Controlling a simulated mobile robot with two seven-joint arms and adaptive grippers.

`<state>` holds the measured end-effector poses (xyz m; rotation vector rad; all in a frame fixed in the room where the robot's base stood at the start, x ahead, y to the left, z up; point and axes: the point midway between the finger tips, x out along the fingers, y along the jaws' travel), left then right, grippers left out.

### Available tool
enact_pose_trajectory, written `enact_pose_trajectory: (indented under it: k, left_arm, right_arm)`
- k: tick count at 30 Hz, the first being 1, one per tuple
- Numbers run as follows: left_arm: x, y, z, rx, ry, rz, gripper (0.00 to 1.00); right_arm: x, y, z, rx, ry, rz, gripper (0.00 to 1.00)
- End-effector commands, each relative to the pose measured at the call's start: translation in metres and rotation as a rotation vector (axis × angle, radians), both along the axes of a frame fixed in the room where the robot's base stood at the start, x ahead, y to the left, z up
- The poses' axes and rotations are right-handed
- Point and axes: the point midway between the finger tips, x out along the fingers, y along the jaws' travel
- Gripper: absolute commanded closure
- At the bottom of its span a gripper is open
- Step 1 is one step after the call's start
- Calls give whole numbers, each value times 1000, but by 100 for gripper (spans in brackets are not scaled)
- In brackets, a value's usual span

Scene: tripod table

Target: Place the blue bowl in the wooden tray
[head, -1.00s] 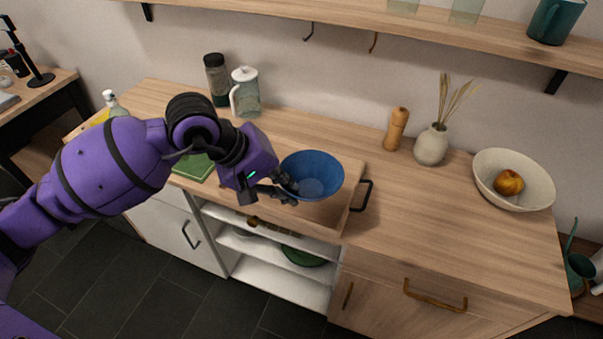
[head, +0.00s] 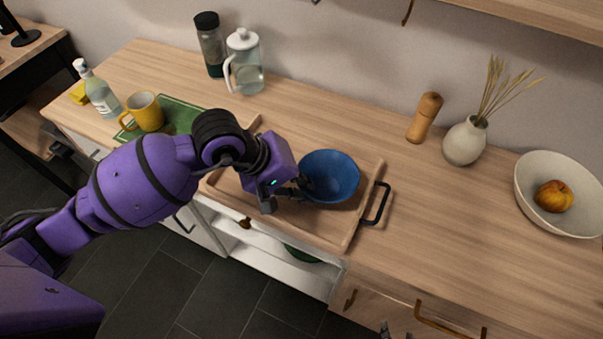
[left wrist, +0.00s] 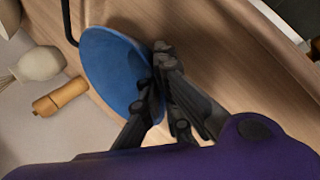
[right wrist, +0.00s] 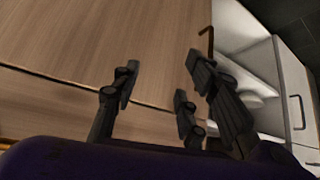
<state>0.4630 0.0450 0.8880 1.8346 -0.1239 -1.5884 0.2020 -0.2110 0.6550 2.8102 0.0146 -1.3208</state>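The blue bowl (head: 331,177) is inside the outline of the wooden tray (head: 362,203), at its right part. I cannot tell whether its base touches the tray floor. My left gripper (head: 303,187) is at the bowl's left rim. In the left wrist view, the left gripper (left wrist: 157,72) is shut on the rim of the blue bowl (left wrist: 112,75), with fingers on either side of it. The gripper and arm hide the tray's middle. My right gripper (right wrist: 163,75) is open and empty, near the counter's front and drawers in the right wrist view.
A green board (head: 178,113) with a yellow mug (head: 146,113) lies left of the tray. A jug (head: 246,62), dark jar (head: 210,45), and soap bottle (head: 98,92) stand behind and left. A pepper mill (head: 425,118), vase (head: 464,141) and cream bowl (head: 573,213) stand right. Counter between is clear.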

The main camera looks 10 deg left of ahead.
Motion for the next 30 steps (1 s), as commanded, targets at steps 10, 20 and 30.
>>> enact_pose_trajectory:
  k: [10, 20, 30]
  left_arm:
    - [1, 0, -4, 2, -2, 0, 100]
    - [1, 1, -3, 3, -2, 1, 77]
    - [-1, 7, 11, 4, -4, 0, 77]
  right_arm:
    - [13, 4, 2, 6, -22, 2, 60]
    - [0, 2, -3, 3, 2, -2, 60]
    - [5, 2, 3, 5, -10, -4, 60]
